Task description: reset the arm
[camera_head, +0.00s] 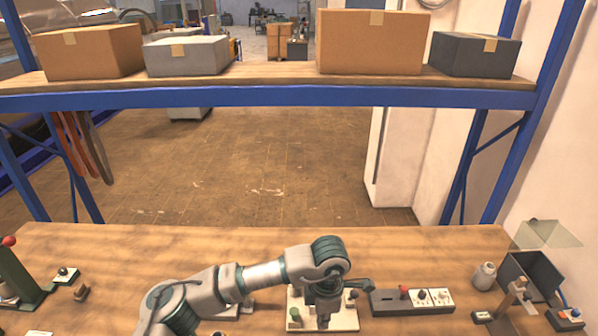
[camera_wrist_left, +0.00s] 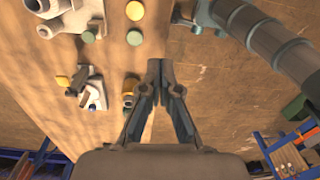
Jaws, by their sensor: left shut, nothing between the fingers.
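My left arm reaches in from the lower left of the head view and bends down over the wooden table (camera_head: 110,250). My left gripper (camera_head: 325,312) points down over a light panel (camera_head: 346,322) with a green knob (camera_head: 295,314). The arm hides part of that panel. In the left wrist view the two fingers of my left gripper (camera_wrist_left: 161,68) meet at the tips, with nothing between them. Whether the fingertips touch the panel cannot be told. My right gripper is not in view.
A strip with switches and a red button (camera_head: 405,291), a small jar (camera_head: 484,276) and a dark open box (camera_head: 535,268) are at right. A green stand with a red-tipped lever (camera_head: 12,268) is at left. A shelf with boxes (camera_head: 370,42) spans the back. The rear table strip is clear.

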